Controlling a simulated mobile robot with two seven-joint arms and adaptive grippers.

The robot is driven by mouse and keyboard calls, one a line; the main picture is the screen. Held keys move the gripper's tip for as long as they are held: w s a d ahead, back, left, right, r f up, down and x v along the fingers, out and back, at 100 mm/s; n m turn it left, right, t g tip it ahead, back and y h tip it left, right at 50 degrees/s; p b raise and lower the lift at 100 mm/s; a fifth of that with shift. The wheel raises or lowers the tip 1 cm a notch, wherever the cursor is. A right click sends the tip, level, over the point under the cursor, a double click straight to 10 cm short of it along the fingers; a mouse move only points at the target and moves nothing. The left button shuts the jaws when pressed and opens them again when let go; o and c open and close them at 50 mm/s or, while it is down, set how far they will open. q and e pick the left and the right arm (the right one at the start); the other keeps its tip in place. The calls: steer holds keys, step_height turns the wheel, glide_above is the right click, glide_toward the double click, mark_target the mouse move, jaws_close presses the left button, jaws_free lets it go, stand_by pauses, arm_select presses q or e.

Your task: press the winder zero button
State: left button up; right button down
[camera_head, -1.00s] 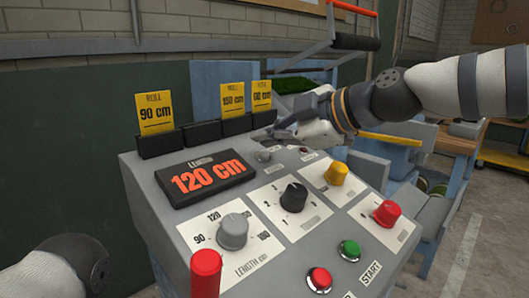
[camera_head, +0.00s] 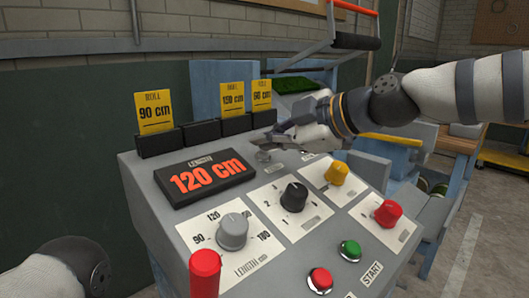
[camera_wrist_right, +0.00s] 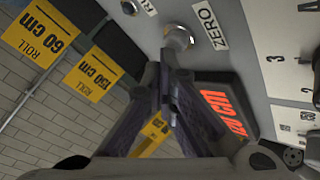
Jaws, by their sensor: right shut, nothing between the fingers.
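The winder zero button is a small round silver button (camera_wrist_right: 178,38) beside a white ZERO label (camera_wrist_right: 208,26) in the right wrist view. In the head view the silver button (camera_head: 263,156) sits on the grey console top, right of the length display. My right gripper (camera_head: 264,139) is shut and empty, with its tips just behind and above the button. In the right wrist view the closed fingertips (camera_wrist_right: 163,72) are near the button; contact is not visible. My left gripper is out of view; only part of the left arm shows at lower left.
The console carries a red 120 cm display (camera_head: 207,178), a grey length knob (camera_head: 233,232), a black knob (camera_head: 293,197), a yellow knob (camera_head: 336,173), a red knob (camera_head: 388,213), plus green (camera_head: 350,250) and red (camera_head: 320,280) buttons. Yellow roll cards (camera_head: 154,112) stand behind.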

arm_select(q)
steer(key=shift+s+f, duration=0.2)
arm_select(e)
steer(key=shift+w+a+f, duration=0.1)
steer(key=shift+f, duration=0.4)
stand_by(0.4)
steer(key=shift+r, duration=0.1)
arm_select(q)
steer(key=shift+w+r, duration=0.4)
arm_select(e)
steer(key=shift+s+d+r, duration=0.15)
steer(key=shift+r, duration=0.3)
steer(key=shift+s+d+r, duration=0.1)
steer(key=shift+r, duration=0.3)
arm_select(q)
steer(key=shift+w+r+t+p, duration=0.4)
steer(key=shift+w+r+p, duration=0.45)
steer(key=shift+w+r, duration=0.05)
arm_select(e)
steer(key=r, duration=0.3)
steer(key=s+d+r, duration=0.1)
steer(key=shift+s+d+r, duration=0.1)
steer(key=shift+r, duration=0.3)
steer(key=shift+f, duration=0.1)
